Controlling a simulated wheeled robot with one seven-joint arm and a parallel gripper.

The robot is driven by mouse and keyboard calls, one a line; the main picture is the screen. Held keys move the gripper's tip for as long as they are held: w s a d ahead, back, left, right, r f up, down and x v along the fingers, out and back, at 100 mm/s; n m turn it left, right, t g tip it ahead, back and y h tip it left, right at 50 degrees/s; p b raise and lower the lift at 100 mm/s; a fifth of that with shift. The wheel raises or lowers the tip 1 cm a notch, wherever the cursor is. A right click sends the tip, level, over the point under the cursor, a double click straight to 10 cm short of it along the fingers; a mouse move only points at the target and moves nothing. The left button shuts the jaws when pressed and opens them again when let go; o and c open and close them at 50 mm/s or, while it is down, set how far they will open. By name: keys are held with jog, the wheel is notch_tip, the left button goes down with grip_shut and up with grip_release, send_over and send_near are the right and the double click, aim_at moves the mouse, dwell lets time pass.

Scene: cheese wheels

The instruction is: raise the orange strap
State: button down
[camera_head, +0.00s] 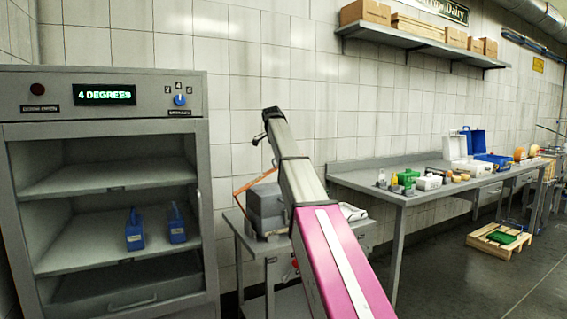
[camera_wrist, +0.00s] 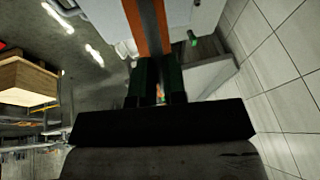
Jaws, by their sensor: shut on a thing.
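The orange strap (camera_head: 252,182) shows in the head view as a thin slanted band above a grey box-like thing (camera_head: 266,203) on a small metal table. In the wrist view, the orange strap (camera_wrist: 136,28) runs from the top edge down to between the fingers of my gripper (camera_wrist: 158,82). My gripper is shut on the strap. In the head view, my arm covers the strap's right end, and the fingers cannot be made out there.
A grey cabinet (camera_head: 107,127) with open shelves and two blue objects stands at left. A long metal table (camera_head: 400,192) with small goods runs along the wall at right. A shelf (camera_head: 420,43) with boxes hangs above. A wooden pallet (camera_head: 488,246) lies on the floor.

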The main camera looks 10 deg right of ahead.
jog(key=s+a+r+t+h, duration=0.1)
jog(key=s+a+r+h, duration=0.1)
jog(key=a, duration=0.4)
jog(key=s+a+r+h, duration=0.2)
jog(key=a, duration=0.5)
jog(key=shift+s+a+r+n+t+h, duration=0.2)
jog(key=shift+a+n+t+h, duration=0.1)
jog(key=shift+t+h, duration=0.1)
jog(key=c, duration=1.2)
grip_release()
jog(key=shift+o, duration=0.2)
